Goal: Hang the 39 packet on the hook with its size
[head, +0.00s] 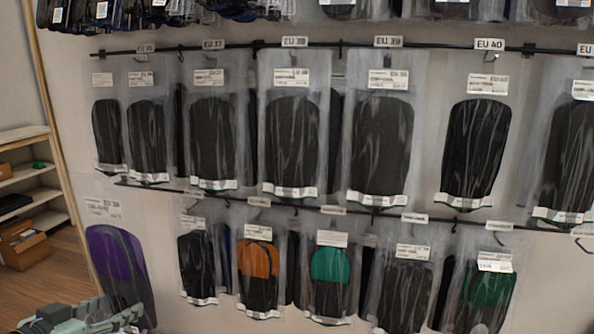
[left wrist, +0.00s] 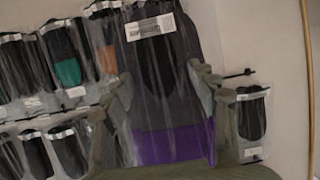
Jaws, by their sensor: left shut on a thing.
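The held packet (head: 118,265) is clear plastic with a purple and black insole and a white label at its top; its size print is too small to read. My left gripper (head: 92,316), at the bottom left of the head view, is shut on it. In the left wrist view the packet (left wrist: 170,85) lies between the two fingers (left wrist: 165,110). The EU 39 sign (head: 388,41) is on the upper rail, right of centre, above a hanging packet with a black insole (head: 380,140). That packet hides most of the hook there. My right gripper is not in view.
The upper rail (head: 225,47) carries signs EU 36 to EU 40 over hanging packets. A lower rail (head: 160,187) holds more packets, some with orange or green insoles. More packets hang along the top edge. A shelf (head: 30,195) with boxes stands at the far left.

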